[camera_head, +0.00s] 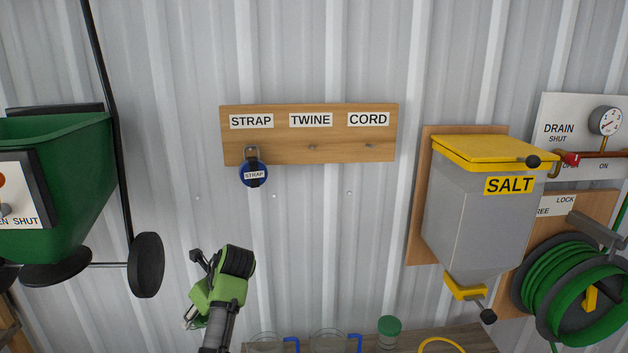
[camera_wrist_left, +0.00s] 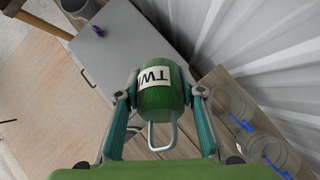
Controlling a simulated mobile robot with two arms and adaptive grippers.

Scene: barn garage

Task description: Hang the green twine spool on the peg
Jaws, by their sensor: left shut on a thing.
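The green twine spool (camera_wrist_left: 160,99) shows in the left wrist view, with a white label partly reading "TW" and a pale wire loop at the end towards the camera. My left gripper (camera_wrist_left: 166,88) is shut on it, one finger on each side. In the head view my left gripper (camera_head: 220,282) is below and left of the wooden board (camera_head: 270,156); I cannot make out the spool clearly there. The bare peg (camera_head: 311,147) under the TWINE label (camera_head: 311,120) is at the board's middle, apart from the gripper. My right gripper is not in view.
A blue strap spool (camera_head: 254,175) hangs under STRAP; the CORD peg (camera_head: 369,146) is bare. A green spreader (camera_head: 75,180) stands left, a salt bin (camera_head: 470,220) right. Jars (camera_head: 328,342) stand on the bench below. The wall under the board is clear.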

